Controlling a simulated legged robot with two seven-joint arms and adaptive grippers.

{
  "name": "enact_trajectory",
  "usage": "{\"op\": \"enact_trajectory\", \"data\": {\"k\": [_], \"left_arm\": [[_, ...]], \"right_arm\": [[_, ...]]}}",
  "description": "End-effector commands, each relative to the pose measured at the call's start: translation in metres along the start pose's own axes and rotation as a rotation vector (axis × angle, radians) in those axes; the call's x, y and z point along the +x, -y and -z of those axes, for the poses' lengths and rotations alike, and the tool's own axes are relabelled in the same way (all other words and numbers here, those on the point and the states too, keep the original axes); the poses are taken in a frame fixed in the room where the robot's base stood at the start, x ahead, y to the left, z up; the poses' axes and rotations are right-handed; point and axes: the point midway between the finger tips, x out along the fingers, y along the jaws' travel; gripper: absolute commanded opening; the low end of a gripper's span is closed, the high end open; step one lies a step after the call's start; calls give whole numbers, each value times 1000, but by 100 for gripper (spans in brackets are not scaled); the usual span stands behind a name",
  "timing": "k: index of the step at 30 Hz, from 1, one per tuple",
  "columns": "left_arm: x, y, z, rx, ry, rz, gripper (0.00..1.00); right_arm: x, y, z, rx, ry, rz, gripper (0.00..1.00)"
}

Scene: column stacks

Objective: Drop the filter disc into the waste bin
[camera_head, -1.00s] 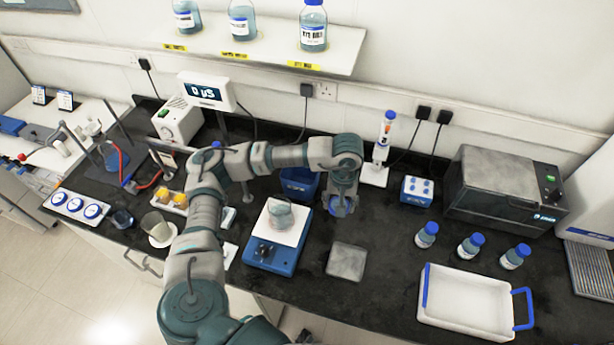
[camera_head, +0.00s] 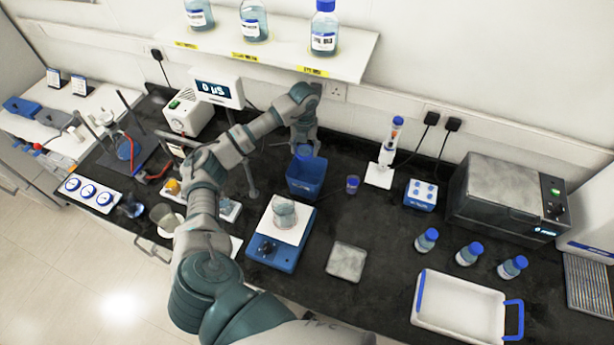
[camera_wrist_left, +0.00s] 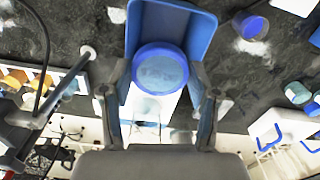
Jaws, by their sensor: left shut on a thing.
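My left gripper (camera_head: 304,150) is shut on the filter disc, a round piece with a blue rim, whose blue edge (camera_head: 305,151) shows small in the head view. In the left wrist view the disc (camera_wrist_left: 160,70) sits between the two fingers (camera_wrist_left: 158,84), with its pale face visible. The waste bin (camera_head: 306,182) is a blue, open-topped square container on the dark bench. The gripper is over the bin's back part. In the left wrist view the bin's wall (camera_wrist_left: 200,35) shows behind the disc. My right gripper is in neither view.
A blue stirrer (camera_head: 270,252) with a beaker stands in front of the bin. A small blue-rimmed cup (camera_head: 352,185) is to its right, beside a pipette stand (camera_head: 380,174). A grey plate (camera_head: 346,262) lies nearer the front. The shelf (camera_head: 345,60) overhangs behind.

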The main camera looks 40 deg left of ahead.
Motion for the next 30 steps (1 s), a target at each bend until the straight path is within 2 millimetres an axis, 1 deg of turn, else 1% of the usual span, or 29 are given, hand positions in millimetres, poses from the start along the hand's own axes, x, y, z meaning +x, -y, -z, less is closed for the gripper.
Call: {"op": "enact_trajectory", "data": {"k": [2, 5, 8, 15, 18, 21, 28, 29, 30], "left_arm": [[2, -3, -1, -36, 0, 0, 41], [9, -3, -1, -44, 0, 0, 41], [19, -2, -1, -42, -1, 0, 41], [49, 0, 0, -39, -1, -1, 41], [58, 0, 0, -39, 0, -2, 41], [61, 0, 0, -39, 1, -1, 41], [60, -2, -1, -39, 0, 0, 41], [60, -2, -1, -39, 0, 0, 65], [60, -2, -1, -39, 0, 0, 75]], "right_arm": [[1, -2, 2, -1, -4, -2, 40], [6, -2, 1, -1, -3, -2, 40], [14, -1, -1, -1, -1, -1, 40], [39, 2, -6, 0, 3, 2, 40], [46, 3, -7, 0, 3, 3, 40], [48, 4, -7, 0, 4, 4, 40], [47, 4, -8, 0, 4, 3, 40], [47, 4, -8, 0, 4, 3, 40], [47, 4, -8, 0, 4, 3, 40]]}}
